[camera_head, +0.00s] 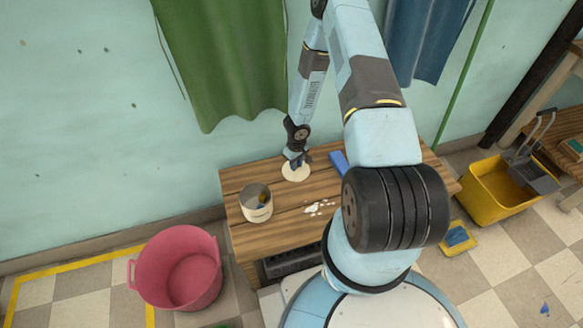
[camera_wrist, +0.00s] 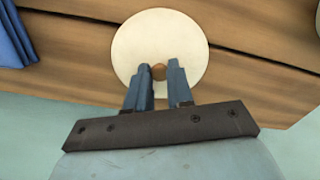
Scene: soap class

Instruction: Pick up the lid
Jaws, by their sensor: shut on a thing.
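The lid (camera_wrist: 160,28) is a round cream disc with a small brown knob (camera_wrist: 158,71) at its middle. My gripper (camera_wrist: 159,72) has its two blue fingers on either side of the knob, shut on it. In the head view the lid (camera_head: 296,175) is at the back of the wooden table (camera_head: 236,184), with my gripper (camera_head: 297,161) above it. I cannot tell whether the lid touches the table or is slightly raised.
A cream pot (camera_head: 257,209) with something yellow inside stands left of the lid. A blue item (camera_head: 338,161) lies to the right. White pieces (camera_head: 319,208) lie in front. A pink tub (camera_head: 179,268) and a yellow mop bucket (camera_head: 496,192) stand on the floor.

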